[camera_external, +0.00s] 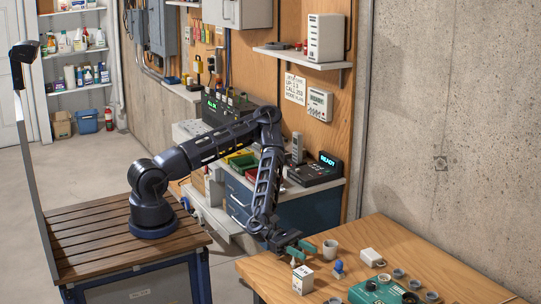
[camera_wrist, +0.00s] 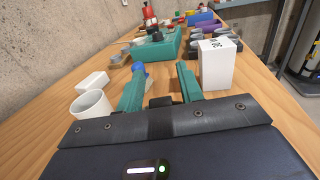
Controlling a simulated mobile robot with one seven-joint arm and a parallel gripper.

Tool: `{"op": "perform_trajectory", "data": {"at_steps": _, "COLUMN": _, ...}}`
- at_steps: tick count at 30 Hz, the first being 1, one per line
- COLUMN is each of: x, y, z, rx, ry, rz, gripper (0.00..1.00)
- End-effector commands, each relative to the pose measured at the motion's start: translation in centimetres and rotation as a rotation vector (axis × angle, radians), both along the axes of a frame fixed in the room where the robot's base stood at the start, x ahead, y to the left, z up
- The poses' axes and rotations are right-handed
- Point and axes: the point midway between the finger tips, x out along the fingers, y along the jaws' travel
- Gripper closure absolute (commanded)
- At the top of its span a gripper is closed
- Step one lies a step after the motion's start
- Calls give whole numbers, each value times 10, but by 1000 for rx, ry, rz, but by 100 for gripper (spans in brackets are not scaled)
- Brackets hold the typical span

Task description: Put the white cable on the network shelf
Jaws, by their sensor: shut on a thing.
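My gripper (camera_external: 290,250) is low over the near wooden table, beside a white box and a white mug. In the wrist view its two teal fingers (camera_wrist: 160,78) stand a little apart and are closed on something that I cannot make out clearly. I cannot pick out a white cable in either view. The wall shelf (camera_external: 290,54) with an upright white network device (camera_external: 326,38) is high on the wooden panel, far above my gripper.
A white mug (camera_external: 330,249), a white box (camera_external: 303,279), a blue-topped item (camera_external: 338,268) and a white block (camera_external: 372,257) stand close around my gripper. A teal device (camera_external: 375,291) lies farther right. A lower wall bench (camera_external: 325,182) carries a black display unit (camera_external: 316,171).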

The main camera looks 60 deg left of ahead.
Motion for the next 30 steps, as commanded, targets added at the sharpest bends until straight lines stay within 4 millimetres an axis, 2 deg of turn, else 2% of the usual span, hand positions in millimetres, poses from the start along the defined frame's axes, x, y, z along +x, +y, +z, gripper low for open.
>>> {"op": "perform_trajectory", "data": {"at_steps": 7, "x": -2, "y": 10, "z": -5, "rx": 12, "ry": 9, "rz": -1, "gripper": 100}}
{"op": "perform_trajectory", "data": {"at_steps": 16, "x": -2, "y": 10, "z": -7, "rx": 15, "ry": 10, "rz": -1, "gripper": 100}}
{"op": "perform_trajectory", "data": {"at_steps": 20, "x": -1, "y": 2, "z": -6, "rx": 16, "ry": 8, "rz": -1, "gripper": 100}}
{"op": "perform_trajectory", "data": {"at_steps": 23, "x": 1, "y": 0, "z": 5, "rx": 14, "ry": 7, "rz": 2, "gripper": 100}}
{"op": "perform_trajectory", "data": {"at_steps": 30, "x": 1, "y": 0, "z": 46, "rx": 8, "ry": 5, "rz": 0, "gripper": 100}}
